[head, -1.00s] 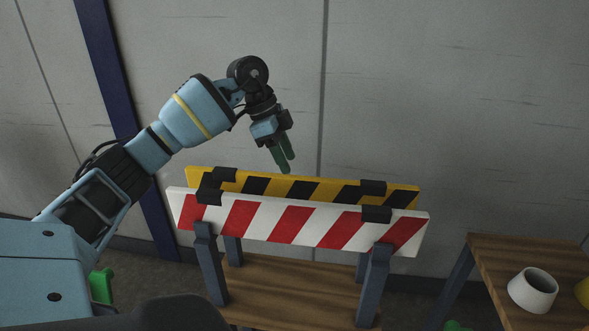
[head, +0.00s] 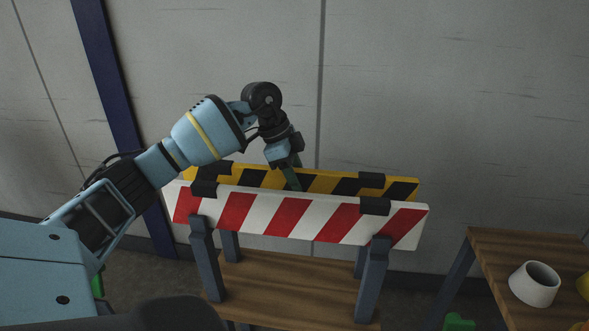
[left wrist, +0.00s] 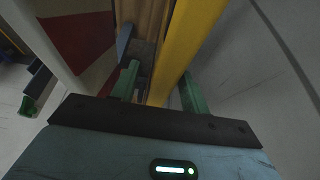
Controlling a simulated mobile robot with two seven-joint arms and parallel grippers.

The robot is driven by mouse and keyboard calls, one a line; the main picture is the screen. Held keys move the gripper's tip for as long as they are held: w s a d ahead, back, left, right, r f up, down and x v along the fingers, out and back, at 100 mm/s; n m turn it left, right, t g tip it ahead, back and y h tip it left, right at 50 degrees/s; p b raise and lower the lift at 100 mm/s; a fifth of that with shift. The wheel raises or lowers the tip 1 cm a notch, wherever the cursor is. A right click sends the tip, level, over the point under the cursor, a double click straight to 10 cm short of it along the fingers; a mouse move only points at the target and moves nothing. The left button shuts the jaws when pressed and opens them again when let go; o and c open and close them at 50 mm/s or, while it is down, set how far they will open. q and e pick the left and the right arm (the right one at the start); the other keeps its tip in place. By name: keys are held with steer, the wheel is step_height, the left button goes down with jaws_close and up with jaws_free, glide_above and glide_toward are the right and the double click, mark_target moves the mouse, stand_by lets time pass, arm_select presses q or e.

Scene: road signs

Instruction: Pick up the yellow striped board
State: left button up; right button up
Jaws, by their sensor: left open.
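The yellow striped board (head: 322,184), with black diagonal stripes, stands behind a red and white striped board (head: 283,216). Dark clips sit at both ends of the boards. My left gripper (head: 292,179) is open and points down at the yellow board, a little left of its middle. In the left wrist view the green fingers (left wrist: 161,88) are on either side of the board's yellow edge (left wrist: 186,42), with one finger in the gap between the two boards. The finger tips are partly hidden in the head view. My right gripper is not in view.
Dark posts (head: 205,262) and a wooden shelf (head: 285,290) stand below the boards. A wooden table (head: 487,250) at the right bears a white cup-like piece (head: 535,284). A grey wall (head: 440,80) rises close behind the boards.

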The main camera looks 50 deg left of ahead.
arm_select(q)
steer(key=shift+f, duration=0.1)
steer(key=shift+c, duration=0.3)
jaws_close()
step_height(320, 180, up, 10)
steer(key=p, duration=0.2)
steer(key=shift+p, duration=0.3)
stand_by(0.4)
